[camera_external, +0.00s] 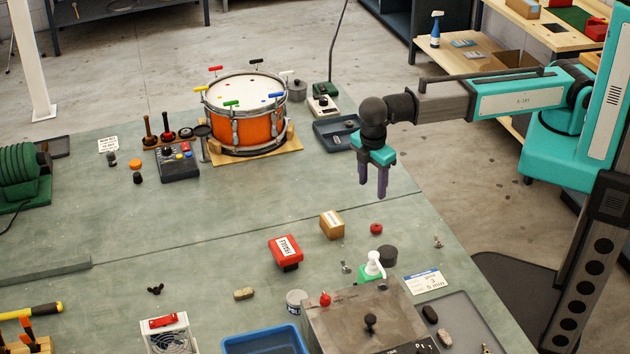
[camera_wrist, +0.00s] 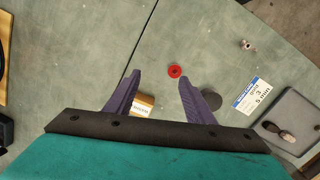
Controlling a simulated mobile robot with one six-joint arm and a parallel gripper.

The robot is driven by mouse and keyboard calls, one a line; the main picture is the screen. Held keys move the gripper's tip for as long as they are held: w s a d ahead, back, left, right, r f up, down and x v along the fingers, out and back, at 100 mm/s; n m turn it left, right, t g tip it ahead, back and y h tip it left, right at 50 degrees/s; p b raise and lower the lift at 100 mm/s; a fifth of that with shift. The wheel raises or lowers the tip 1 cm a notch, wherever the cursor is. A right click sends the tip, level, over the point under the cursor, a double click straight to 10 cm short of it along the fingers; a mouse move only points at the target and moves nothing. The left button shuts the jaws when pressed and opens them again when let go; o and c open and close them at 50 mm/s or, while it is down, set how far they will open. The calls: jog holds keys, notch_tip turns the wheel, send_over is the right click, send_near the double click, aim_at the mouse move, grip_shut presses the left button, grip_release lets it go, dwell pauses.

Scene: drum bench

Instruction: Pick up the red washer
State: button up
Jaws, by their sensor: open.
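The red washer (camera_external: 376,229) lies on the green bench right of the small cardboard box. It also shows in the wrist view (camera_wrist: 174,71) as a flat red ring with a dark centre, just beyond and between the fingertips. My gripper (camera_external: 373,193) hangs above the bench with its purple fingers pointing down, behind the washer in the external view and apart from it. In the wrist view my gripper (camera_wrist: 159,75) has its two fingers spread apart with nothing between them. The washer is fully visible.
The cardboard box (camera_external: 332,225) stands left of the washer, and a dark round puck (camera_external: 387,255) and a green pump bottle (camera_external: 371,268) are nearer the camera. A metal fitting (camera_wrist: 247,44) and a label card (camera_wrist: 254,95) lie to the right. The orange drum (camera_external: 245,130) stands further back.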

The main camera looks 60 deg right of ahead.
jog(key=shift+n+g, duration=0.3)
jog(key=a, duration=0.1)
jog(key=s+a+r, duration=0.2)
jog(key=shift+s+a, duration=0.15)
jog(key=shift+a, duration=0.25)
jog(key=shift+f, duration=0.1)
jog(key=b, duration=0.5)
send_over(376, 227)
jog(key=a, duration=0.1)
jog(key=shift+f, duration=4.25)
jog(key=shift+d+f+b, duration=0.25)
jog(key=shift+f+b, duration=0.8)
jog(key=shift+f, duration=0.25)
jog(key=shift+d+f+b, duration=0.2)
jog(key=shift+f+b, duration=0.8)
jog(key=shift+f, duration=0.3)
jog(key=c, duration=1.1)
